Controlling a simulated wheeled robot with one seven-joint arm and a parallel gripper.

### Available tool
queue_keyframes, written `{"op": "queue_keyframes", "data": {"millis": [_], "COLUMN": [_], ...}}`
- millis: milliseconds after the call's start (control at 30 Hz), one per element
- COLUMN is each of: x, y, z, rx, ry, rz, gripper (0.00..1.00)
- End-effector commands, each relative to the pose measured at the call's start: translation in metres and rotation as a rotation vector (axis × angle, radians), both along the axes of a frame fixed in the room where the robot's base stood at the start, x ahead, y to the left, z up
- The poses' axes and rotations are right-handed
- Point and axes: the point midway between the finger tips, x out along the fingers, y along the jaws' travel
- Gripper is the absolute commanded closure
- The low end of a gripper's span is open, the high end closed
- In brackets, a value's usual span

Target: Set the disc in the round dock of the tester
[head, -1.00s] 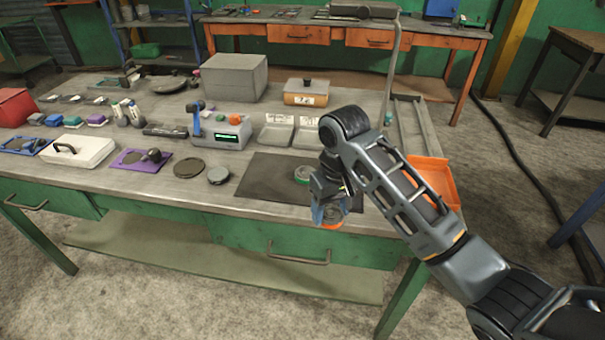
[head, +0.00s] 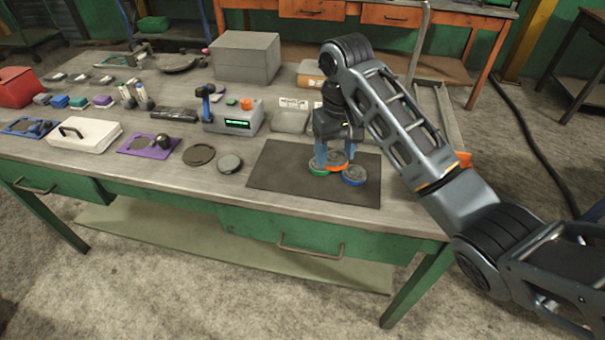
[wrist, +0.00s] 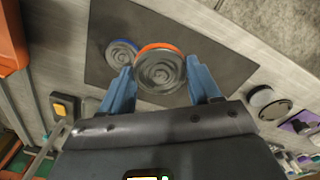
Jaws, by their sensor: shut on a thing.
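My gripper (head: 334,158) is shut on an orange-rimmed grey disc (head: 338,160), held over the dark mat. In the wrist view the disc (wrist: 160,69) sits between the two blue fingers (wrist: 160,80). A blue-rimmed disc (head: 354,176) is on the mat beside it, partly overlapped by the held disc in the wrist view. A green-rimmed disc (head: 317,170) is on the mat too, partly hidden by a finger. The tester (head: 233,118), a grey box with a lit green display, an orange button and a blue upright part, stands left of my gripper. I cannot make out its round dock.
The dark mat (head: 275,172) lies at the table's front right. A round grey lidded piece (head: 230,163) and a dark disc (head: 199,154) lie left of it. A large grey box (head: 246,57) stands farther back.

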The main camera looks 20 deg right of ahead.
Motion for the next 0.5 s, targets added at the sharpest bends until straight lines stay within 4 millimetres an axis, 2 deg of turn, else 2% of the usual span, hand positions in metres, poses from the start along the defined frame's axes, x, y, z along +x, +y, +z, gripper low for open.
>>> {"op": "queue_keyframes", "data": {"millis": [100,233,500], "x": [0.010,0.022,0.039], "y": [0.017,0.035,0.060], "z": [-0.020,-0.033,-0.043], "rx": [0.000,-0.001,-0.001], "ry": [0.002,0.002,0.002], "rz": [0.005,0.005,0.001], "gripper": [0.83,0.83,0.83]}}
